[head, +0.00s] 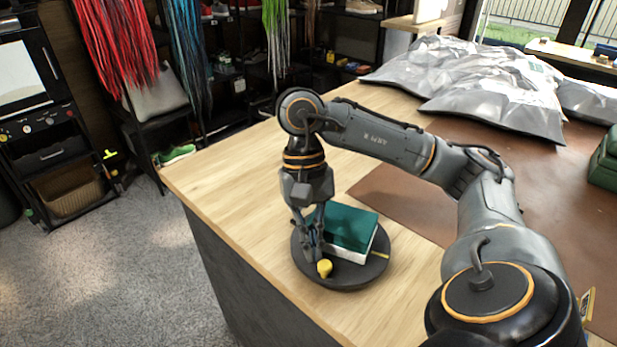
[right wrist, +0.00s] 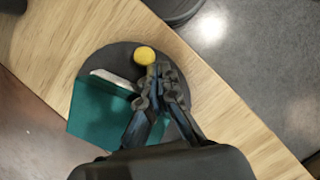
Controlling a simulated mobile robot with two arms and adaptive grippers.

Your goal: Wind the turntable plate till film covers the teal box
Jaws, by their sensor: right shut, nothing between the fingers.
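The teal box (head: 350,226) has a white lower part and sits on the dark round turntable plate (head: 350,277) near the table's corner. The box also shows in the right wrist view (right wrist: 95,118), beside my gripper. A yellow knob (head: 324,267) stands at the plate's edge; it shows in the right wrist view (right wrist: 145,55) just beyond the fingertips. My right gripper (head: 314,252) points down over the plate, shut and empty, between the box and the table's edge, close to the knob. Whether it touches the knob I cannot tell. No film is clearly visible on the box. My left gripper is out of view.
Silvery plastic bags (head: 480,85) lie at the back of the wooden table. A brown mat (head: 425,205) covers its right part, with a green box (head: 604,162) at the right edge. Bare wood (head: 235,175) lies left of the plate.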

